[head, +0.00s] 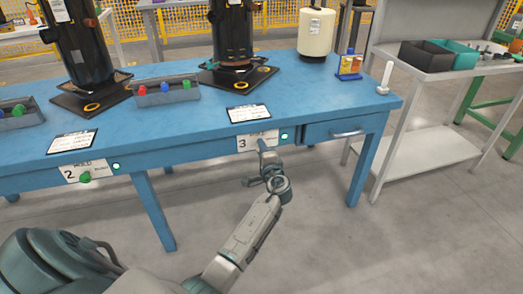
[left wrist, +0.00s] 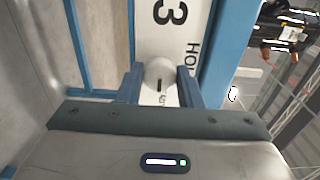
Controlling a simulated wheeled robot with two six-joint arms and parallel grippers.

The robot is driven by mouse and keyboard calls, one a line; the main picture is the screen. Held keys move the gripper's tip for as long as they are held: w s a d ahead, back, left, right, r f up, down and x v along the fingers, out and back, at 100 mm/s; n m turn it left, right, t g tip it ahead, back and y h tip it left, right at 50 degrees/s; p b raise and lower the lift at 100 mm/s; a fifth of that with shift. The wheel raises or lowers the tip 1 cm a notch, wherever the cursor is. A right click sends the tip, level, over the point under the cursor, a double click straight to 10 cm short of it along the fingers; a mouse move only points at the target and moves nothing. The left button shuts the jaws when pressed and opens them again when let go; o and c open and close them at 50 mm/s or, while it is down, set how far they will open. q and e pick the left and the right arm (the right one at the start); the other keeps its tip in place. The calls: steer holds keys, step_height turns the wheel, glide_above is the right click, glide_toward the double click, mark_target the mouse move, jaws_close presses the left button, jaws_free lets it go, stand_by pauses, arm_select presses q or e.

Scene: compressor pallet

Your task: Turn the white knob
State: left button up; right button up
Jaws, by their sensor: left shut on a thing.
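The white knob (left wrist: 159,72) is on the white panel marked 3 (left wrist: 178,35) on the front edge of the blue table. In the left wrist view it sits between the two blue-grey fingers of my left gripper (left wrist: 160,92), which is shut on it. A short dark mark shows on the knob's face. In the head view my left gripper (head: 264,148) reaches up to the panel marked 3 (head: 251,142), and the knob is hidden behind it. My right gripper is not in view.
The blue table (head: 200,122) has a drawer handle (head: 348,133) right of the panel. A green knob (head: 85,178) is on the panel marked 2. Grey trays (head: 167,97), dark compressors and a cream tank (head: 316,32) stand on top. The floor in front is clear.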

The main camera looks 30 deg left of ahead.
arm_select(q)
steer(key=o, duration=1)
steer(key=shift+c, duration=0.2)
steer(key=v, duration=1.1)
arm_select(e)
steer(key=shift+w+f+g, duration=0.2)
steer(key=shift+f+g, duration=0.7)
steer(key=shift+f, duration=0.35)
